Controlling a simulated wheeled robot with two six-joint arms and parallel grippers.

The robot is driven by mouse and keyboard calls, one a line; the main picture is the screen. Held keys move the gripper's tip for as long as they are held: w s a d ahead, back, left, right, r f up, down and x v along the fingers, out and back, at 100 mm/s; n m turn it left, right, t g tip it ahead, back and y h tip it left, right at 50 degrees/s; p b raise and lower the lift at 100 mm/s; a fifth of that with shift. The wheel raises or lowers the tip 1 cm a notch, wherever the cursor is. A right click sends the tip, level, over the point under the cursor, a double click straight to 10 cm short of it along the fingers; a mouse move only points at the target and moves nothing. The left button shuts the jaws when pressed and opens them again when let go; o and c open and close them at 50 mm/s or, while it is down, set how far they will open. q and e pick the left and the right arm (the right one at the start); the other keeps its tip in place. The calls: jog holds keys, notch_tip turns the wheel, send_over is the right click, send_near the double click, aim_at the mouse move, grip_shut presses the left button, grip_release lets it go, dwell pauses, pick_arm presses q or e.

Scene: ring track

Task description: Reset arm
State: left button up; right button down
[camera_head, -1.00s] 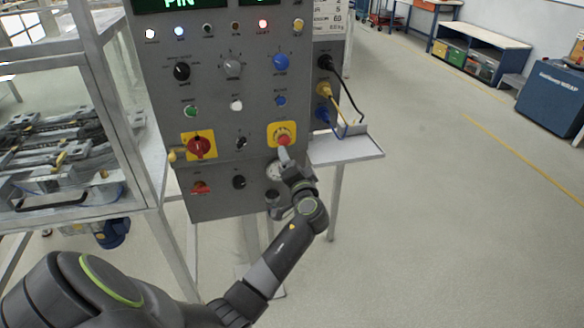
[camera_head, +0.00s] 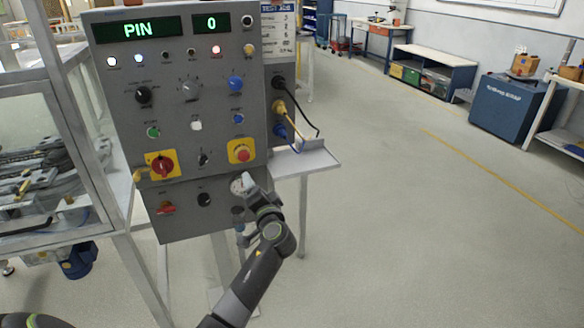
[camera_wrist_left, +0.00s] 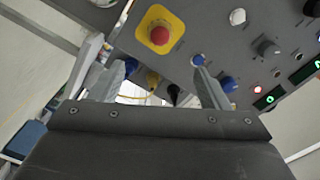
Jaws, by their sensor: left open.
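My left arm comes up from the bottom of the head view, with the left gripper (camera_head: 243,184) in front of the lower right of the grey control panel (camera_head: 180,220). The gripper is just below the red mushroom button (camera_head: 243,155) on its yellow plate and apart from it. In the left wrist view the fingers (camera_wrist_left: 163,72) stand apart with nothing held between them. The red button (camera_wrist_left: 159,35) shows there beyond the fingers, near the top. My gripper hides part of the panel's lower right corner. My right gripper is not in view.
The panel carries a red rotary switch (camera_head: 162,167), several knobs and lamps, and a display (camera_head: 137,29) reading PIN. Plugs with cables (camera_head: 281,107) and a small shelf (camera_head: 306,161) are at its right side. A framed machine (camera_head: 50,150) stands left. The floor at right is open.

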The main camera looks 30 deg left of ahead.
pick_arm(q)
jog(key=s+d+f+m+g+h, duration=0.1)
jog(key=s+f+h, duration=0.2)
jog(key=f, duration=0.9)
jog(key=s+f+m+g+h, duration=0.1)
jog(key=s+f+g+h, duration=0.15)
jog(key=f, duration=0.85)
jog(key=s+d+f+g+h, duration=0.2)
jog(key=s+f+h, duration=0.1)
jog(key=s+f, duration=1.1)
jog(key=s+d+f+n+g+h, duration=0.1)
jog(key=s+f, duration=0.5)
jog(key=s, duration=0.6)
jog(key=s+d+f+n+g+h, duration=0.1)
jog(key=s+f, duration=0.5)
jog(key=s, duration=0.6)
jog(key=s+d+f+n+g+h, duration=0.1)
jog(key=s+d+f+n+g, duration=0.2)
jog(key=s+f, duration=0.4)
jog(key=s+d, duration=0.1)
jog(key=s, duration=0.3)
jog(key=shift+s+h, duration=0.35)
jog(key=shift+s, duration=0.05)
jog(key=shift+g, duration=0.25)
